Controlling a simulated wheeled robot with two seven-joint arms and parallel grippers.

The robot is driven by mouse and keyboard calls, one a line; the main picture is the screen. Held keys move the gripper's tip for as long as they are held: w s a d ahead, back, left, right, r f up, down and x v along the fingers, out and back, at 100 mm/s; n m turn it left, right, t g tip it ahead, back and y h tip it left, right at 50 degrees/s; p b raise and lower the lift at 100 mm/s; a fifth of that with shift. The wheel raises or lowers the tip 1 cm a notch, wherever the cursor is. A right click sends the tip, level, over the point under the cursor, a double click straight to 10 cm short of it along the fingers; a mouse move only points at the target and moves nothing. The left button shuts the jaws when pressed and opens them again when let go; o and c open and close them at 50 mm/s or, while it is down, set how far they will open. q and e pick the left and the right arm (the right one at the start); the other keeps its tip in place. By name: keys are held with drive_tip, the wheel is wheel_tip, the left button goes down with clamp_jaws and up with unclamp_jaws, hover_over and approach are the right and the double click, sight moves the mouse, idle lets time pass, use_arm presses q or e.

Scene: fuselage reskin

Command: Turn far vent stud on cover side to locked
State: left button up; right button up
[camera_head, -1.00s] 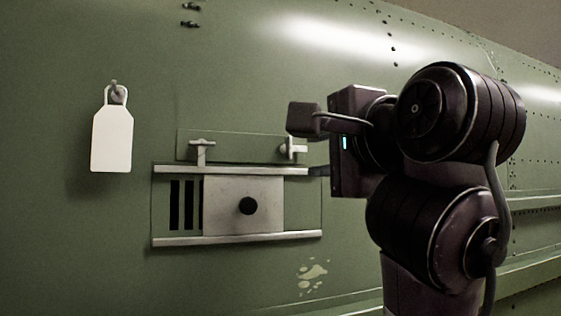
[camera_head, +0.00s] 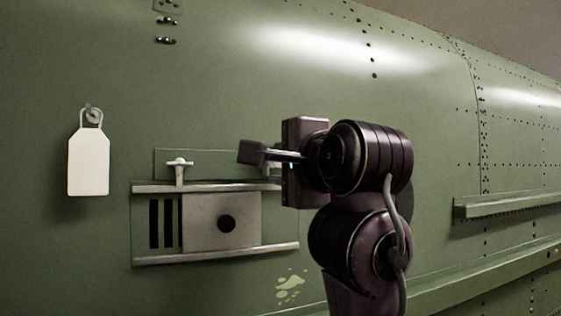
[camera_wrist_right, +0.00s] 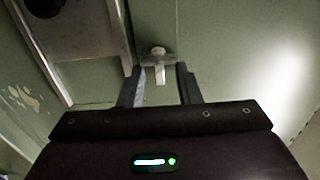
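The vent (camera_head: 215,255) on the green fuselage has dark slots at left and a grey sliding cover (camera_head: 200,222) with a black knob. The near stud (camera_head: 178,168), above the slots, has its crossbar lying across. The far stud, on the cover side, is mostly hidden behind my right gripper (camera_head: 258,154) in the head view. The right wrist view shows this pale stud (camera_wrist_right: 158,58) at the open fingertips of my right gripper (camera_wrist_right: 160,84), with a finger on either side. I cannot tell whether they touch it. My left gripper is out of view.
A white tag (camera_head: 88,165) hangs from a hook left of the vent. Rails run along the vent's top and bottom edges. A green ledge (camera_head: 500,205) juts from the fuselage at right.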

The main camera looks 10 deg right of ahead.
drive_tip(key=shift+w, duration=0.15)
clamp_jaws()
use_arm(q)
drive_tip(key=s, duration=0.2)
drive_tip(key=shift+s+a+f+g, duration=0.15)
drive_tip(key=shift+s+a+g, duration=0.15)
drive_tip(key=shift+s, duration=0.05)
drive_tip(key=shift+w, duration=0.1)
use_arm(e)
drive_tip(key=shift+f, duration=0.1)
